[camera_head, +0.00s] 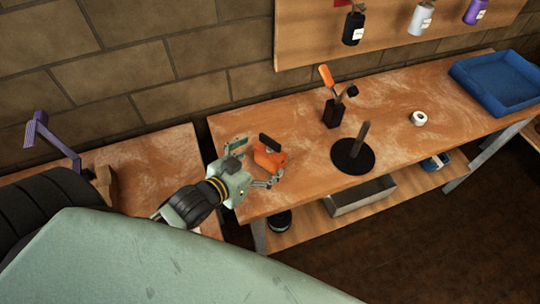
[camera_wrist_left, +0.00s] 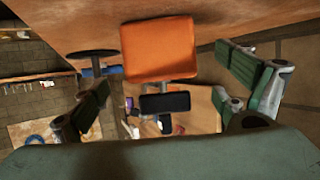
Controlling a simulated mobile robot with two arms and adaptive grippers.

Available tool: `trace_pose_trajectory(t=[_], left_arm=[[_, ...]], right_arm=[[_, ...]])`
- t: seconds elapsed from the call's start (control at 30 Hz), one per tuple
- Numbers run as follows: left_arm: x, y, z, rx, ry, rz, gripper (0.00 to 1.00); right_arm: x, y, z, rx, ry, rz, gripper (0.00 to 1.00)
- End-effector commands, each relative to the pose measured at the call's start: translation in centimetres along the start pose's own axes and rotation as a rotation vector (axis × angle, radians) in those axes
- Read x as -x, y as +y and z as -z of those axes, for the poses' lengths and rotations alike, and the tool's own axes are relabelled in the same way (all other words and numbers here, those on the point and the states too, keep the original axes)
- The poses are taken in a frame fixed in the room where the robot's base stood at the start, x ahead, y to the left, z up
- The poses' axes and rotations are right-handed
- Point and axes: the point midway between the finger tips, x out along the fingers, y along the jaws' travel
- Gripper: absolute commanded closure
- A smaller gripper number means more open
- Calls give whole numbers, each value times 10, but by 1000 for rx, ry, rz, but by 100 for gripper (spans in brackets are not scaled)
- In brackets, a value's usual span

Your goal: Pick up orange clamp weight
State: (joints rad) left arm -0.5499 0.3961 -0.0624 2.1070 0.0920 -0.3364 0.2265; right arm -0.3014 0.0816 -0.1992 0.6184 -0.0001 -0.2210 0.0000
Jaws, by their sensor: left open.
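The orange clamp weight (camera_head: 268,158), with a black bar on top, is on the wooden workbench near its left end. My left gripper (camera_head: 257,163) is open with its fingers on either side of the clamp weight. In the left wrist view the orange body (camera_wrist_left: 160,48) and black part (camera_wrist_left: 165,102) show between the spread green fingers (camera_wrist_left: 165,90). Gaps show between the fingers and the orange body there. My right gripper is in neither view.
A black round base with an upright post (camera_head: 353,155) stands right of the clamp weight. Behind it is a black holder (camera_head: 333,113) with an orange-handled tool. A white ring (camera_head: 419,118) and a blue tray (camera_head: 497,84) are farther right. The bench front is clear.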

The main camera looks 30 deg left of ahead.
Motion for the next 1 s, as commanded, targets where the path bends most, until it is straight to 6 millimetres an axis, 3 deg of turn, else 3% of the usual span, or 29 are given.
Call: trace_pose_trajectory(t=[0.33,0.67,1.0], left_arm=[[-43,0,0,-1,2,0,8],[-50,0,-2,-1,0,-1,8],[-49,0,-2,-1,0,-1,38]], right_arm=[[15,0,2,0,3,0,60],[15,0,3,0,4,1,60],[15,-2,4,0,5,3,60]])
